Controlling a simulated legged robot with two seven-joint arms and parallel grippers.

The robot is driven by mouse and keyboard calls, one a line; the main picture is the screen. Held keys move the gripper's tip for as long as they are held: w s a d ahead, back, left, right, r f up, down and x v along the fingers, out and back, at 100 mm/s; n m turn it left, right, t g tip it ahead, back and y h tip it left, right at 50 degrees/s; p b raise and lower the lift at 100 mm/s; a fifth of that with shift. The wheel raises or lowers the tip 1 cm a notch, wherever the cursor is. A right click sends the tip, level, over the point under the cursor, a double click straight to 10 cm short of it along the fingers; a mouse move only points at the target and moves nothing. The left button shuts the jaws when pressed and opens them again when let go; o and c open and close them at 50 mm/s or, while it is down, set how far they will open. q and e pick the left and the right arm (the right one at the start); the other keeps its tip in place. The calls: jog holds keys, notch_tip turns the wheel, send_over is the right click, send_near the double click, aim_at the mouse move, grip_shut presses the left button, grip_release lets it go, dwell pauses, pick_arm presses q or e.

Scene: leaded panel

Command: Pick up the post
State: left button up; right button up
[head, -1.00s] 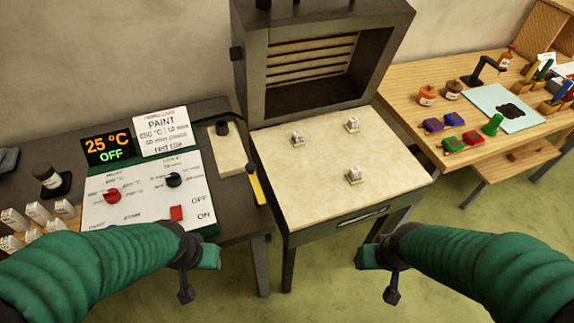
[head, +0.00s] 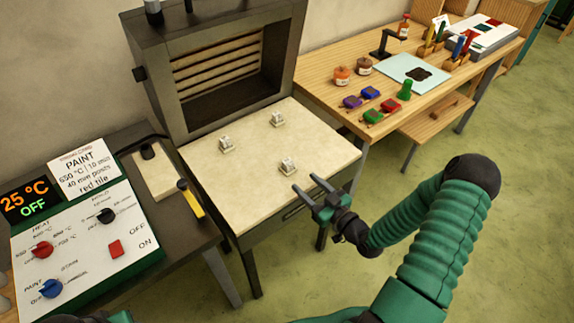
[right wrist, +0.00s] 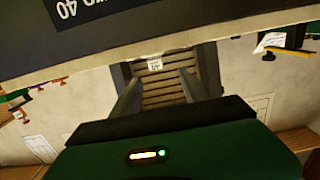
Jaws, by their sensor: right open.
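Three small pale posts on square feet stand on the cream shelf (head: 235,185) before the kiln: the front post (head: 288,166), the left post (head: 226,144) and the back post (head: 277,119). My right gripper (head: 306,184) is open and empty. It is at the shelf's front edge, its two fingers pointing toward the front post, just right of and nearer than it, with no visible contact. In the right wrist view a small pale post (right wrist: 155,64) shows between the fingers; I cannot tell which post. My left gripper is out of view.
The open kiln (head: 215,75) rises behind the shelf. A control panel (head: 85,240) reading 25 °C, OFF, sits at left, with a yellow-handled tool (head: 190,199) beside it. A wooden bench (head: 320,80) with coloured blocks and jars stands at right. Floor is clear at front right.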

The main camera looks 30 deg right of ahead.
aim_at(290, 167)
jog(key=w, duration=0.5)
jog(key=shift+w+d+f, duration=0.25)
jog(key=shift+f, duration=0.05)
jog(key=shift+w+a, duration=0.15)
jog(key=shift+w, duration=0.15)
jog(key=w, duration=0.4)
jog(key=shift+w+a+p, duration=0.1)
jog(key=shift+a+p, duration=0.15)
jog(key=shift+p, duration=0.15)
jog(key=shift+w+f, duration=0.1)
jog(key=shift+w, duration=0.3)
jog(key=shift+w+d, duration=0.1)
jog(key=shift+d, duration=0.05)
jog(key=shift+d+f, duration=0.1)
jog(key=shift+d, duration=0.15)
jog(key=shift+c, duration=2.1)
jog(key=shift+a, duration=0.25)
grip_shut()
